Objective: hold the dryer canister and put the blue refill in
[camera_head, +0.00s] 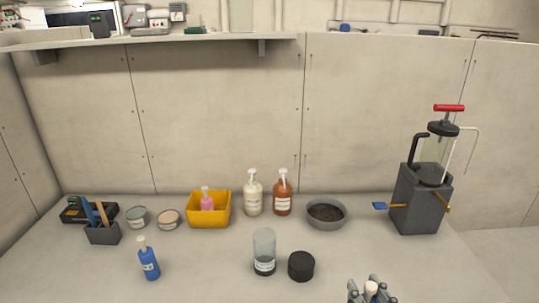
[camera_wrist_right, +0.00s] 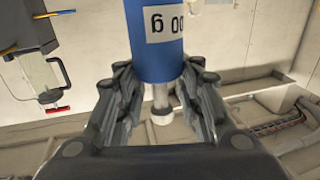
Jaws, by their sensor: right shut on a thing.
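The dryer canister (camera_head: 264,248) stands upright on the bench, a clear grey cylinder with a white label and a dark base. A black round cap (camera_head: 301,265) lies beside it on the right. My right gripper (camera_head: 370,291) is at the bottom edge of the head view, right of the canister and apart from it. It is shut on the blue refill, whose pale end (camera_head: 371,287) shows between the fingers. In the right wrist view the refill (camera_wrist_right: 154,50) is a blue cylinder with a white label and pale narrow stem. My left gripper is not in view.
A blue pump bottle (camera_head: 148,262) stands left of the canister. Behind are a yellow bin (camera_head: 222,214), cream (camera_head: 253,195) and brown (camera_head: 282,195) pump bottles and a grey bowl (camera_head: 326,224). A grey pump unit (camera_head: 420,207) stands at right. Bare bench lies between canister and blue bottle.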

